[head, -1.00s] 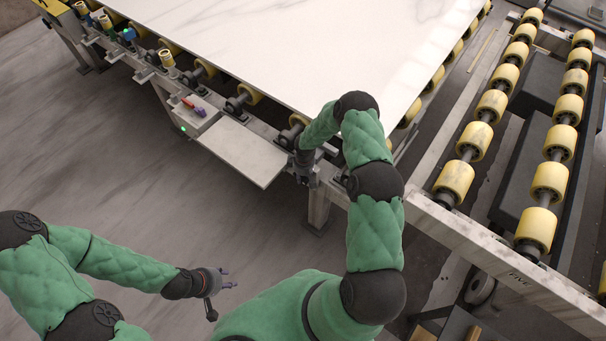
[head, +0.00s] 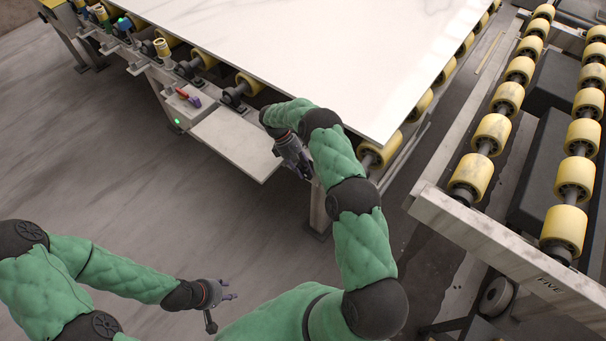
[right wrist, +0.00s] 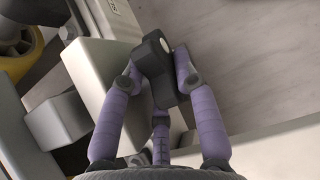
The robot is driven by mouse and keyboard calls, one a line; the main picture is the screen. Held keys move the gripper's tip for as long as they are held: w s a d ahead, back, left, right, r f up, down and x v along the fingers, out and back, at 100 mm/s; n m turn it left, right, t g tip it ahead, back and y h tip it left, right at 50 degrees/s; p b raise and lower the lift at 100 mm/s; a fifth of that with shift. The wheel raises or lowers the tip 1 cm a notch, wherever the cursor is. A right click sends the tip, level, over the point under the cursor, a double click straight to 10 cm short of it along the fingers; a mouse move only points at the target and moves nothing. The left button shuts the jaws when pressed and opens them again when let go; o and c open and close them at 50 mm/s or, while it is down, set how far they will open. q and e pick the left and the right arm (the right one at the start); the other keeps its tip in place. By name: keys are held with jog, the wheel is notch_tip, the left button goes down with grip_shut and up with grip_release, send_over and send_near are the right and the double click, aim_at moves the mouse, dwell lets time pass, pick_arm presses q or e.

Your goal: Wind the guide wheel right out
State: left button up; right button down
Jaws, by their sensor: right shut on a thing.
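My right gripper (head: 306,174) reaches down beside the near corner of the roller table. In the right wrist view its purple fingers (right wrist: 160,85) are shut on a dark grey handle-like part (right wrist: 157,62) with a pale round end. What the part joins to is hidden, and I cannot tell if it belongs to the guide wheel. A yellow upright wheel (head: 162,48) stands on a bracket along the table's left edge, well away from both grippers. My left gripper (head: 233,290) is open and empty over the floor.
A white stone slab (head: 310,50) lies on the table's yellow rollers. A pale side shelf (head: 235,143) juts out near my right gripper. A red-handled tool (head: 183,94) lies on a small ledge. Another roller conveyor (head: 492,132) stands at right. Floor at left is clear.

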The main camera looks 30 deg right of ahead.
jog(key=shift+f+g+b, duration=0.2)
jog(key=shift+g+b, duration=0.4)
jog(key=shift+b, duration=0.4)
jog(key=c, duration=1.2)
grip_release()
jog(key=shift+r, duration=0.1)
jog(key=shift+r, duration=0.1)
jog(key=v, duration=0.7)
jog(key=shift+w+a, duration=0.15)
